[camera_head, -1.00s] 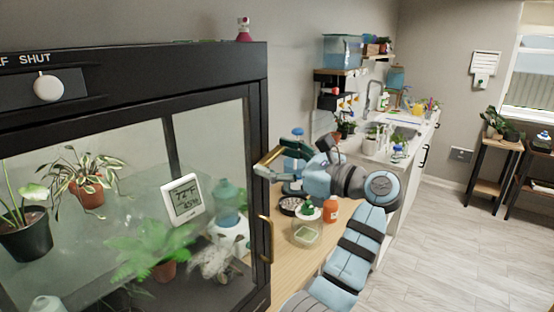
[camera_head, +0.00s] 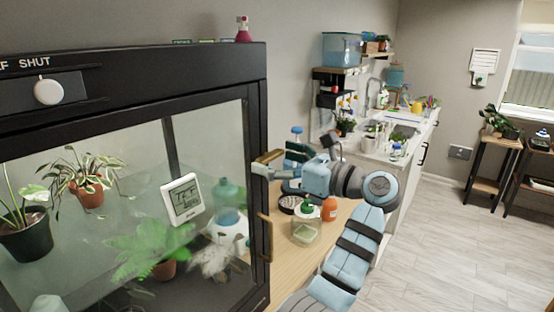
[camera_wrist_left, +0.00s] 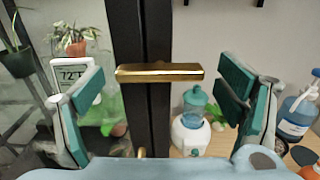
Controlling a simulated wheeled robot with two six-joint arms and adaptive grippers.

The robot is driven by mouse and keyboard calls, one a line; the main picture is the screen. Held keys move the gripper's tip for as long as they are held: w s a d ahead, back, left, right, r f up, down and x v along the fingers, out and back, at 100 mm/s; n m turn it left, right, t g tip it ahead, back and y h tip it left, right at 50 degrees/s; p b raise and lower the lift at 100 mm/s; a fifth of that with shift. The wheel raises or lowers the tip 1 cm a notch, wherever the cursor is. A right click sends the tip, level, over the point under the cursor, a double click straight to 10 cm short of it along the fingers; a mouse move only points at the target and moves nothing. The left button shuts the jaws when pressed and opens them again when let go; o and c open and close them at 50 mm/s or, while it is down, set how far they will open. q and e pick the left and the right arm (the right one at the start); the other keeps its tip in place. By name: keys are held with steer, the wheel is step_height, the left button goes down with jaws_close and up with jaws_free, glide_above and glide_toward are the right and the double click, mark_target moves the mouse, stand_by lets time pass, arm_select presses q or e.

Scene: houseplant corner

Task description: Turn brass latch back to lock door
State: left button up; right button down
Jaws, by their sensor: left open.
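The brass latch (camera_head: 268,157) is on the right edge of the black-framed cabinet door (camera_head: 258,190). In the left wrist view the latch (camera_wrist_left: 160,72) lies nearly level across the dark door edge. My left gripper (camera_head: 285,167) is beside the latch at that edge. In the left wrist view my left gripper (camera_wrist_left: 160,98) is open, with one green-padded finger on each side and the latch between them, apart from both pads. A brass pull handle (camera_head: 265,238) sits lower on the door edge. My right gripper is out of view.
Behind the glass are potted plants (camera_head: 88,190) and a thermometer display (camera_head: 182,198). A wooden counter (camera_head: 283,262) behind the gripper holds a clear tub (camera_head: 306,231), an orange bottle (camera_head: 329,209) and other bottles. Open floor (camera_head: 445,235) lies to the right.

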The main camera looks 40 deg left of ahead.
arm_select(q)
steer(key=d, duration=0.7)
steer(key=shift+d, duration=0.3)
steer(key=shift+w+a, duration=0.1)
